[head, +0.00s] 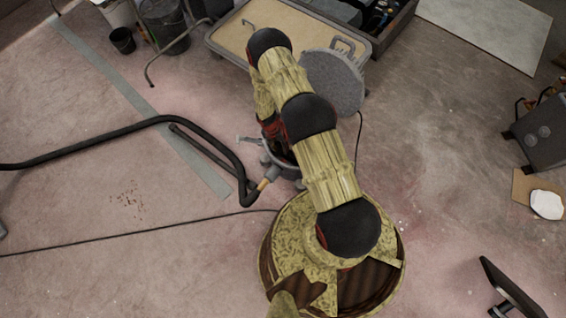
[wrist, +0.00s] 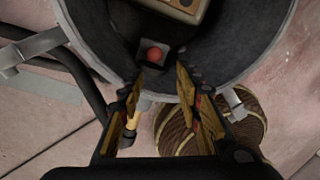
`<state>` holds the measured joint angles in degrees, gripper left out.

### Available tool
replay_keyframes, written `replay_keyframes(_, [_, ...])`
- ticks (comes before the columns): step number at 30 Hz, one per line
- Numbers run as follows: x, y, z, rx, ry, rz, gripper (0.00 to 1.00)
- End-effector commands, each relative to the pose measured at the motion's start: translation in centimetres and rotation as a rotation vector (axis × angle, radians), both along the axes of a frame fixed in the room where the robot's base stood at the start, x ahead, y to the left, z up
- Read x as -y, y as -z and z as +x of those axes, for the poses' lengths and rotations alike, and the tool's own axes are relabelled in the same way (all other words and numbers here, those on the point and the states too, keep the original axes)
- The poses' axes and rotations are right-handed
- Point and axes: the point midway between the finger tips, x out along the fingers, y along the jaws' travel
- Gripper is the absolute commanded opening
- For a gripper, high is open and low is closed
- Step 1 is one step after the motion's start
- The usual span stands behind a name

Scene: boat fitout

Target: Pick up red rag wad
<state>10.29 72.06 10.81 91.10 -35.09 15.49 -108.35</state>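A small red round thing (wrist: 153,54) sits on a dark grey block inside a round dark drum (wrist: 85,35) in the wrist view. It may be the red rag wad, but I cannot tell that it is cloth. My gripper (wrist: 158,78) is open, its two fingers apart at the drum's near rim, with the red thing just beyond the tips. Nothing shows between the fingers. In the head view the drum (head: 285,172) is mostly hidden by my arm, and neither the red thing nor my fingertips can be made out.
A beige box-like part (wrist: 180,6) lies in the drum beyond the red thing. A grey round lid (head: 333,85) leans near a beige-topped cart (head: 228,40). A black hose (head: 130,130) and a cable (head: 140,233) cross the floor.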

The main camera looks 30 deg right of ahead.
Motion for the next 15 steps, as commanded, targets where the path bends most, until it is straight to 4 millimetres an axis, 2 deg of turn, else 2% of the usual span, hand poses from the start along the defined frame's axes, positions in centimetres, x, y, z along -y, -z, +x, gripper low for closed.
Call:
replay_keyframes(1, [0.0,1.4,-0.2,-0.003,0.000,0.000,0.34])
replay_keyframes(3, [0.0,2.9,-0.2,-0.003,0.001,0.000,0.34])
replay_keyframes(9, [0.0,6.4,-0.1,-0.002,0.002,-0.001,0.34])
replay_keyframes(15, [0.2,7.8,-0.2,-0.001,0.004,-0.001,0.34])
